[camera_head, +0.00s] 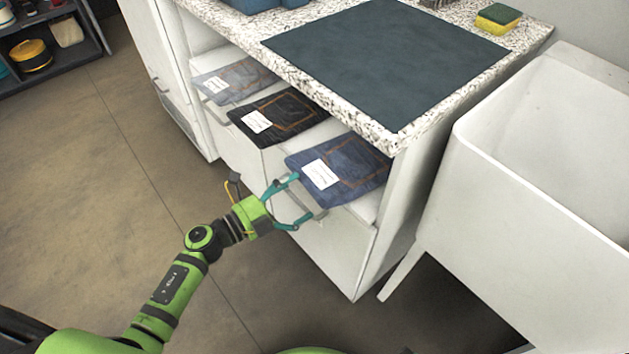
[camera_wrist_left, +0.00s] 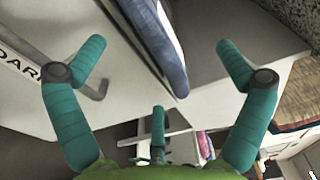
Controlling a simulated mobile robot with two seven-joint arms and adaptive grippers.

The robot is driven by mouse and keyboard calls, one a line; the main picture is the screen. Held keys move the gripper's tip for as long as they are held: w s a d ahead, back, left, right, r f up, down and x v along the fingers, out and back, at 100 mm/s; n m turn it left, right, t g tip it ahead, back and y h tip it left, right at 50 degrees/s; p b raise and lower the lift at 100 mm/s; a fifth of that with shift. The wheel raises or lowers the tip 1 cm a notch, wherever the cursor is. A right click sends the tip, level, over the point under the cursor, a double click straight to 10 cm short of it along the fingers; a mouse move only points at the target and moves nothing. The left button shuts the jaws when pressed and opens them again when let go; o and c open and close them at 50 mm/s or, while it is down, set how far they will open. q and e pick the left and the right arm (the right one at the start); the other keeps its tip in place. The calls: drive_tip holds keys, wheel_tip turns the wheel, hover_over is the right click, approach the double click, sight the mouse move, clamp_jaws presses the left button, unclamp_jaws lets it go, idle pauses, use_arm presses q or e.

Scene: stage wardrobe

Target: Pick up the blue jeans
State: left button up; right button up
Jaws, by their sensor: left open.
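The blue jeans (camera_head: 352,178) lie folded, with a white label on top, on the nearest open white drawer, under the counter's edge. My left gripper (camera_head: 303,197) is open and empty at the drawer front, just left of the jeans' near edge. In the left wrist view the edge of the blue jeans (camera_wrist_left: 161,45) shows between the spread teal fingers. I cannot tell whether the fingers touch the cloth. The back of the jeans is partly hidden by the counter. My right gripper is in neither view.
Folded black jeans (camera_head: 290,112) and grey-blue jeans (camera_head: 240,80) lie farther back in the row. A speckled counter (camera_head: 408,140) with a dark mat (camera_head: 385,60) overhangs them. A white sink (camera_head: 540,180) stands on the right. The floor on the left is clear.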

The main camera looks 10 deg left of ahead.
sight(315, 182)
use_arm(q)
drive_tip(key=shift+x, duration=2.4)
drive_tip(key=shift+w+d, duration=0.3)
drive_tip(key=shift+w, duration=0.05)
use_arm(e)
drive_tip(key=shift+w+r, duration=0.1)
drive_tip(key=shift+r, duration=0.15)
